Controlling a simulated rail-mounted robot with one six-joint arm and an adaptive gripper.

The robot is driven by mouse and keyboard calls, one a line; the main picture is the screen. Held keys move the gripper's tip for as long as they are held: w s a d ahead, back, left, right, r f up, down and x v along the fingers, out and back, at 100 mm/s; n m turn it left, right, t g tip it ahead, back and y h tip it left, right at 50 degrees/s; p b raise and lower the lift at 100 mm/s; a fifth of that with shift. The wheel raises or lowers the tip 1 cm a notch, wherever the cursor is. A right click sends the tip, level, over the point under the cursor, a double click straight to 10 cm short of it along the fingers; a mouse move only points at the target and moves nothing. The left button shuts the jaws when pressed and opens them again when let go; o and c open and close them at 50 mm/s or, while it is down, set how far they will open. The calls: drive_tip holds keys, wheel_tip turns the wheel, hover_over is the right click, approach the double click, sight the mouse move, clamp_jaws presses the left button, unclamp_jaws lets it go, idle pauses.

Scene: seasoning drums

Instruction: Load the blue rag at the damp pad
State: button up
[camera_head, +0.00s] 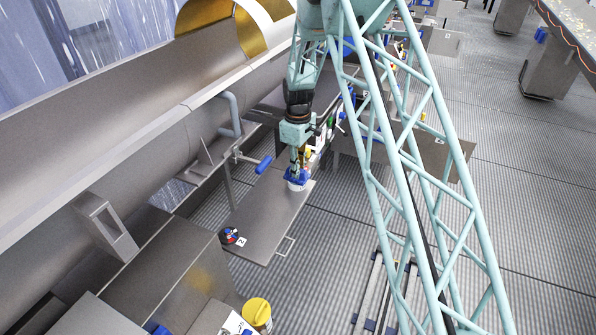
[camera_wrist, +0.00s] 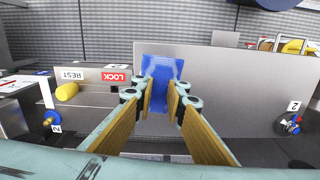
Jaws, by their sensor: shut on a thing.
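My gripper (camera_wrist: 160,92) is shut on the blue rag (camera_wrist: 160,68), which sits between its two yellow-brown fingers in the wrist view. In the head view my gripper (camera_head: 298,160) points down, and the rag (camera_head: 296,176) shows below its fingertips at the far end of a grey metal shelf (camera_head: 265,210). A small white item (camera_head: 297,186) shows directly under the rag. I cannot tell whether it is the damp pad, or whether the rag touches it.
A dark round item with red and blue parts (camera_head: 230,236) lies by a "2" tag on the shelf's near end. A blue-handled lever (camera_head: 263,165) juts out beside the drum (camera_head: 120,160). LOCK (camera_wrist: 115,77) and REST labels show in the wrist view. The shelf's middle is clear.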

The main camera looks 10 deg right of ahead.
drive_tip(key=shift+s+f+b, duration=0.1)
drive_tip(key=shift+f+b, duration=0.35)
drive_tip(key=shift+f, duration=0.15)
idle(2.8)
drive_tip(key=shift+r, duration=0.15)
drive_tip(key=shift+r+p, duration=1.05)
drive_tip(key=shift+r, duration=2.4)
drive_tip(key=shift+w, duration=0.2)
